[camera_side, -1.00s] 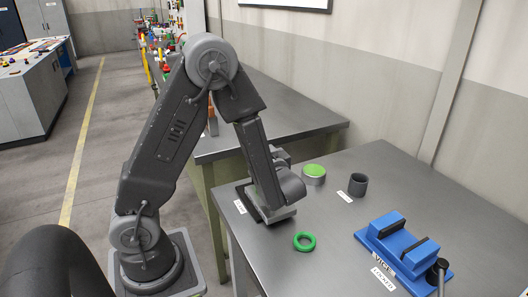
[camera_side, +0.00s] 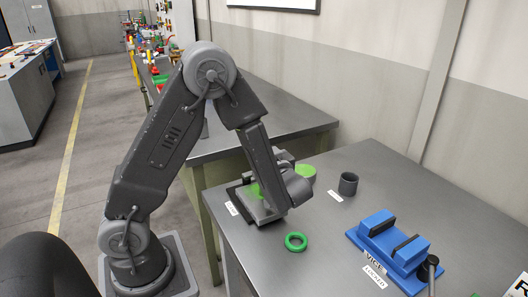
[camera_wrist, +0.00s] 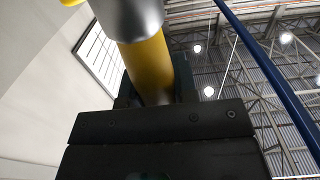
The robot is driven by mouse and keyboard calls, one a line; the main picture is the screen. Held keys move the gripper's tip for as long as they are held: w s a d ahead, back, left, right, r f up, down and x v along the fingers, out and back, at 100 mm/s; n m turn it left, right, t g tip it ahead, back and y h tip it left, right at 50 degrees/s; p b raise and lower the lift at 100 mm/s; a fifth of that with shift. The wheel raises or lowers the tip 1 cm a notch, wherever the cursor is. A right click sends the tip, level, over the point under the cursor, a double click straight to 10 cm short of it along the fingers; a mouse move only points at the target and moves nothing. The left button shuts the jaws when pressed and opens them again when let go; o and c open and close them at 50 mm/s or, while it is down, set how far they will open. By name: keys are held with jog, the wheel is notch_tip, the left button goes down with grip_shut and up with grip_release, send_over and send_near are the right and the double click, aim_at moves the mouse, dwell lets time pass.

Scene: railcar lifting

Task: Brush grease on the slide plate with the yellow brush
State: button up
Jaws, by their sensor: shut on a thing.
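The slide plate (camera_side: 262,214) is a grey plate on a dark base at the near left of the bench, partly hidden by my arm. A green grease patch (camera_side: 254,190) shows on it. My gripper (camera_wrist: 150,103) is shut on the yellow brush (camera_wrist: 152,68), whose yellow handle and grey collar show in the wrist view. In the side view my arm's end is low over the plate. The brush and its bristles are hidden there, so contact cannot be told. A round tin with green grease (camera_side: 306,172) stands just behind the plate.
A dark grey cup (camera_side: 348,183) stands right of the tin. A green ring (camera_side: 296,242) lies in front of the plate. A blue vice (camera_side: 390,243) sits at the right. Bare bench lies between the ring and the vice.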

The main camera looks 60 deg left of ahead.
notch_tip(320, 180, up, 8)
jog(key=w+d, duration=0.2)
jog(key=shift+w, duration=0.4)
dwell(2.4)
dwell(0.8)
jog(key=w+d+f+m+t+h, duration=0.2)
jog(key=w+d+m+t+h, duration=0.15)
jog(key=w+m+t, duration=0.55)
jog(key=s+d+f+m+t+h, duration=0.2)
jog(key=d+f+m+t+h, duration=0.3)
jog(key=d+f+t+h, duration=0.1)
jog(key=shift+s+d+f+m+t+h, duration=0.2)
jog(key=shift+s+d+m+t+h, duration=0.25)
jog(key=shift+t+h, duration=0.95)
jog(key=shift+w+g+h, duration=0.1)
jog(key=shift+g+h, duration=0.15)
jog(key=shift+g, duration=0.05)
